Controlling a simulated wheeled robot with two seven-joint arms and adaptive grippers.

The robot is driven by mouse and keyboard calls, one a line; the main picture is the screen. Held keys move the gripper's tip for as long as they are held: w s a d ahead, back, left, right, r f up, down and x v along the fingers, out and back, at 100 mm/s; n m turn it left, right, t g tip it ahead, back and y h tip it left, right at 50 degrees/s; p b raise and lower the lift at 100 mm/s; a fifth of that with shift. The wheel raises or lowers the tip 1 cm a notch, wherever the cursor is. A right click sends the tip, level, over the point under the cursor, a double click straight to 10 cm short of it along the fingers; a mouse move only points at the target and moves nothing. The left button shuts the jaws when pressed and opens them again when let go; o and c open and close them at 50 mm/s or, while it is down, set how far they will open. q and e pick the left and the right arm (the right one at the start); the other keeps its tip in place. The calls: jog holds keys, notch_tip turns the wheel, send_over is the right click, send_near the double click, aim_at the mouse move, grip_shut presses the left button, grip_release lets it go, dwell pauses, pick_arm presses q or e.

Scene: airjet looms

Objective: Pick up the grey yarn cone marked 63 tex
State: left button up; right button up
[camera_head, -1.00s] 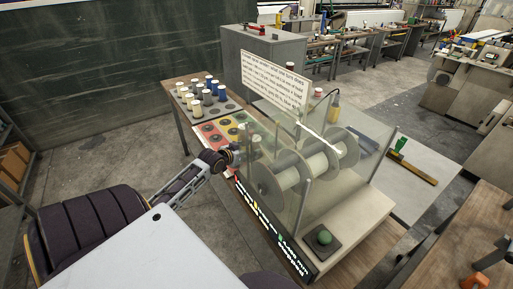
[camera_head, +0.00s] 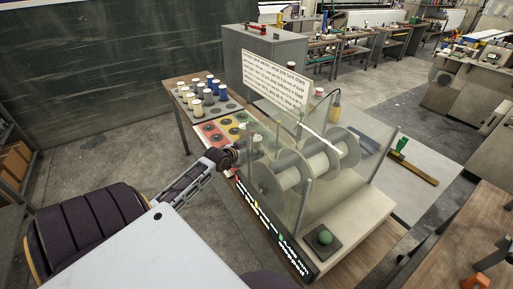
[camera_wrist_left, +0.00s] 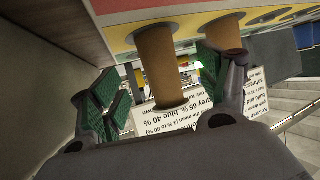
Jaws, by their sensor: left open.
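My left gripper (camera_head: 236,156) reaches in from the left, low at the front of the coloured board. In the left wrist view, which looks upside down, its green-padded fingers (camera_wrist_left: 168,90) are spread wide. A tan-brown upright cylinder (camera_wrist_left: 157,65) shows between the fingers, apart from both pads. A second, similar cylinder (camera_wrist_left: 224,38) stands beside it, near the right-hand finger. Several yarn cones, white, blue and greyish (camera_head: 198,107), stand on a tray behind the board. No 63 tex marking is readable, so I cannot tell which cone is the grey one. My right gripper is not in view.
A clear-walled machine with a large spool (camera_head: 320,165) stands right of my gripper. A white sign (camera_head: 275,80) rises behind it. The board has red and yellow panels (camera_head: 210,133) with dark round holders. A green button (camera_head: 324,237) sits at the front.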

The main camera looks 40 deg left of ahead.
pick_arm(q)
jog(key=shift+w, duration=0.1)
jog(key=shift+x, duration=2.55)
jog(key=c, duration=1.2)
